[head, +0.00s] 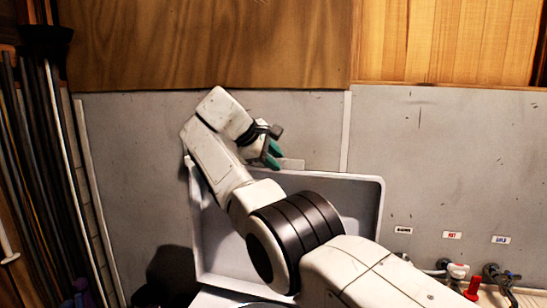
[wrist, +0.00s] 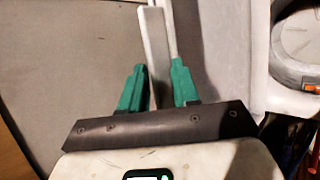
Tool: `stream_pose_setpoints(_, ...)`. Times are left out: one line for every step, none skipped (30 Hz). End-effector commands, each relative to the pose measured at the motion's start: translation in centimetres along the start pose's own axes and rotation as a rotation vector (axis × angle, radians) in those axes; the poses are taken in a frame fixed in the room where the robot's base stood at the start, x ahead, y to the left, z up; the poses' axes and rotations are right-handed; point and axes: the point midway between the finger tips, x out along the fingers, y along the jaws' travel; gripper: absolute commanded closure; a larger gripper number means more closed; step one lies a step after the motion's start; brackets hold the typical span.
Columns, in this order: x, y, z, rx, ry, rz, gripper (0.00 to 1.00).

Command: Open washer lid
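The washer lid (head: 346,202) is a pale grey rimmed panel. It stands raised, nearly upright, in front of the grey wall. A light tab (head: 292,164) sticks up at its top edge. My gripper (head: 272,155), with green fingers, is at the lid's top edge beside that tab. In the wrist view my gripper (wrist: 157,85) has its two green fingers on either side of a pale strip of the lid (wrist: 155,45) and looks shut on it. My arm hides part of the lid and most of the washer below it.
Long poles (head: 50,150) lean at the far left. Wooden cabinets (head: 210,45) hang above. A round grey object (wrist: 300,50) shows at the wrist view's right.

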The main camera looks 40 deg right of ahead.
Motion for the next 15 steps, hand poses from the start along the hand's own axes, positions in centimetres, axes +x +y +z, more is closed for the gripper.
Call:
stream_pose_setpoints(0.23,-0.22,-0.05,-0.003,-0.001,-0.006,0.65)
stream_pose_setpoints(0.22,-0.21,-0.04,-0.003,-0.001,-0.005,0.64)
stream_pose_setpoints(0.2,-0.19,-0.03,-0.003,-0.001,-0.005,0.64)
stream_pose_setpoints(0.19,-0.17,-0.03,-0.003,-0.001,-0.004,0.64)
stream_pose_setpoints(0.17,-0.15,-0.02,-0.002,-0.001,-0.004,0.64)
stream_pose_setpoints(0.15,-0.13,-0.01,-0.002,-0.001,-0.003,0.64)
stream_pose_setpoints(0.12,-0.11,0.0,-0.002,-0.001,-0.003,0.64)
stream_pose_setpoints(0.1,-0.08,0.01,-0.002,-0.001,-0.002,0.64)
stream_pose_setpoints(0.07,-0.05,0.02,-0.001,-0.001,-0.001,0.64)
stream_pose_setpoints(0.04,-0.02,0.02,-0.001,-0.001,-0.001,0.64)
stream_pose_setpoints(0.0,0.0,0.03,-0.001,-0.001,0.0,0.64)
stream_pose_setpoints(-0.08,0.02,0.03,0.0,-0.001,0.0,0.64)
stream_pose_setpoints(-0.2,0.03,0.02,0.0,0.0,0.001,0.64)
stream_pose_setpoints(-0.37,0.04,0.01,0.0,0.0,0.001,0.64)
stream_pose_setpoints(-0.7,0.04,-0.01,0.0,0.0,0.002,0.64)
